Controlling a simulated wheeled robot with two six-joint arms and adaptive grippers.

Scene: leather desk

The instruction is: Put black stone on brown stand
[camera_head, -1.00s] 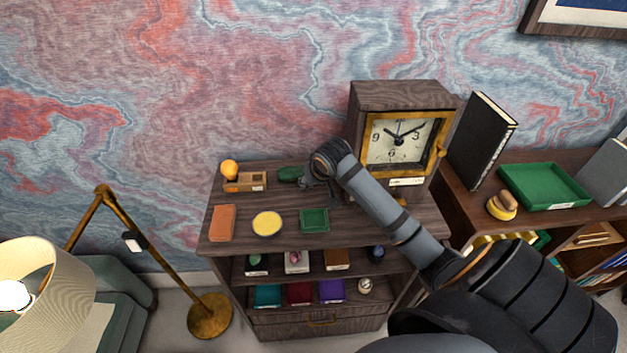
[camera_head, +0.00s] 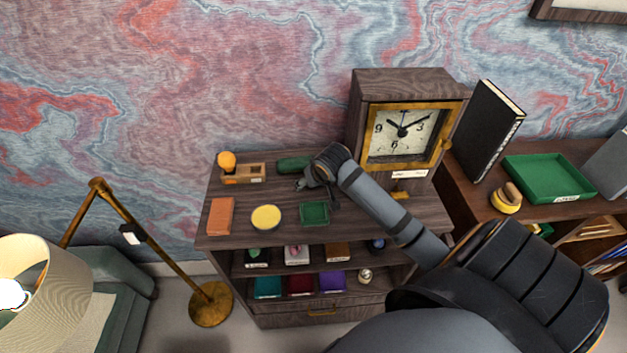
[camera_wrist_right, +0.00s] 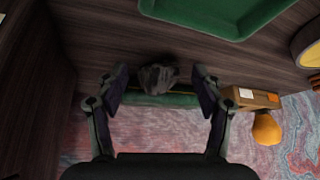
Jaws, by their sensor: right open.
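The black stone (camera_wrist_right: 157,79) is a rough dark lump on the wooden cabinet top. It shows between the two fingers of my right gripper (camera_wrist_right: 160,88), which is open around it with a gap on both sides. In the head view my right gripper (camera_head: 309,184) is low over the back of the top, left of the clock; the stone is hard to tell from the fingers there. The brown stand (camera_head: 337,251) is a small block with a light label on the upper shelf below the top, with nothing seen on it. My left gripper is out of view.
A green case (camera_head: 294,164) lies behind the stone. A wooden holder (camera_head: 243,174) with an orange ball stands left. A green tray (camera_head: 314,213), yellow disc (camera_head: 266,217) and orange slab (camera_head: 220,216) lie in front. The clock (camera_head: 410,130) rises at right. The shelf's stands sit under the overhanging top.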

